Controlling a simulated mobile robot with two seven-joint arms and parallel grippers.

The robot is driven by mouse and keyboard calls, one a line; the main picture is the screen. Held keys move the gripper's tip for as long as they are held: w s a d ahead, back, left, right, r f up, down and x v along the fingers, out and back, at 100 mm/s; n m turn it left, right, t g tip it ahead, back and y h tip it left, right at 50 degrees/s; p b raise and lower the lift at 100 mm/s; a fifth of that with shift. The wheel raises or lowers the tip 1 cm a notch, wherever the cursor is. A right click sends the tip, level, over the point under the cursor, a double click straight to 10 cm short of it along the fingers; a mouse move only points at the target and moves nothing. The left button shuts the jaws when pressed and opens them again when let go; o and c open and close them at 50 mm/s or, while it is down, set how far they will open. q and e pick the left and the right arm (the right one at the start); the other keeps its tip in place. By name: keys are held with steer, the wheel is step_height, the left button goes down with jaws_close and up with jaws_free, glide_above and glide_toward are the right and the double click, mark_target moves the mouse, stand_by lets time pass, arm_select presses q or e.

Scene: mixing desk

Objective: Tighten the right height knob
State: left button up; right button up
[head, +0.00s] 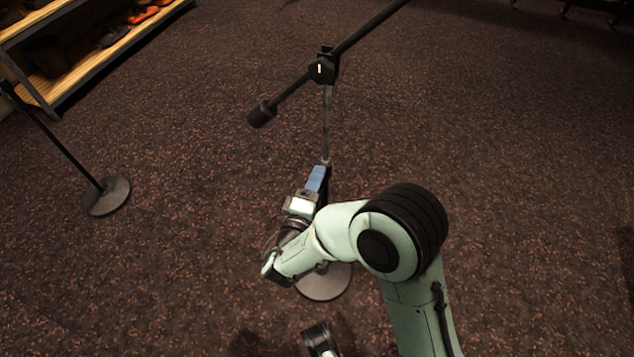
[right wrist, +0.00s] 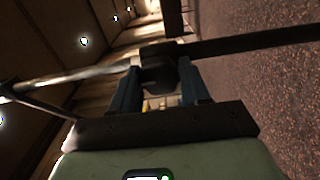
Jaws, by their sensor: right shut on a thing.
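A microphone stand stands in the middle of the head view, with a thin upright pole (head: 327,120) and a round base (head: 325,288) partly behind my right arm. My right gripper (head: 318,178) has its blue fingers at the pole's lower part. In the right wrist view, the right gripper (right wrist: 160,88) is shut on the dark height knob (right wrist: 157,76), with one finger on each side. In the head view the knob is hidden by the fingers.
The stand's tilted boom (head: 365,33) crosses above, with a joint (head: 323,68) and a dark counterweight (head: 262,113). Another stand with a round base (head: 107,196) is at the left. A wooden shelf (head: 85,60) is at the upper left. The carpet (head: 510,170) on the right is clear.

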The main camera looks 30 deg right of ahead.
steer(key=shift+a, duration=0.1)
steer(key=o, duration=1)
arm_select(q)
steer(key=shift+t, duration=0.8)
steer(key=w, duration=0.1)
steer(key=w+r+p, duration=0.1)
steer(key=w, duration=0.1)
steer(key=w+r+p, duration=0.1)
steer(key=shift+w+d, duration=0.2)
steer(key=shift+d, duration=0.05)
arm_select(e)
steer(key=v, duration=1.3)
steer(key=shift+s, duration=0.2)
